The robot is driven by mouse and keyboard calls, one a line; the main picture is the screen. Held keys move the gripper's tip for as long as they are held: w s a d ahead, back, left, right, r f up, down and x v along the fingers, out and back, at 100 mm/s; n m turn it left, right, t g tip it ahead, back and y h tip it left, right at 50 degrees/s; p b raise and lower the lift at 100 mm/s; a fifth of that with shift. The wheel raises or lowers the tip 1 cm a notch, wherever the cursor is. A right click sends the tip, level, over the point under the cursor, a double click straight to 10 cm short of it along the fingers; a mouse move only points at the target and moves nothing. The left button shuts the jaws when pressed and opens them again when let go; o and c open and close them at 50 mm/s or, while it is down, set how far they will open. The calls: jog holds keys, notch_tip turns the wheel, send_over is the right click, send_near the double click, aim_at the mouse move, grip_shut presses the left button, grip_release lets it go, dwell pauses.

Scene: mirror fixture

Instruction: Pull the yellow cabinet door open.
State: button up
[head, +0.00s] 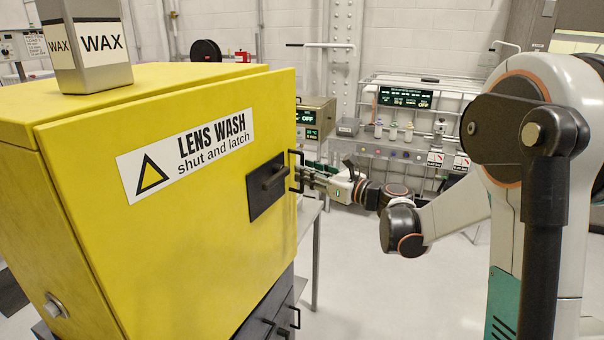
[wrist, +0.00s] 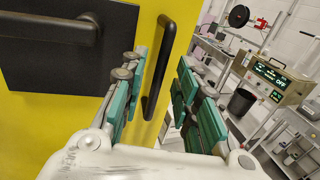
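The yellow cabinet door (head: 215,215) lies close against the cabinet body, with a thin seam along the top. It bears a "LENS WASH shut and latch" label (head: 187,157). A dark plate with a black lever (head: 272,181) sits near the door's right edge. Beside it is a black upright bar handle (head: 298,158). My gripper (head: 306,176) is at that handle. In the wrist view, the open fingers (wrist: 162,62) stand on either side of the bar handle (wrist: 152,96), with visible gaps. The lever (wrist: 52,27) lies left of the fingers.
A grey WAX container (head: 95,62) stands on the cabinet top (head: 165,77). Dark drawers with handles (head: 283,325) are below the door. A wire rack bench (head: 400,150) and a device with a green display (wrist: 270,80) stand behind. Open floor (head: 370,275) lies right of the cabinet.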

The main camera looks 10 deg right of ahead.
jog(key=shift+x, duration=1.3)
jog(key=shift+c, duration=0.6)
grip_shut()
jog(key=shift+s, duration=0.1)
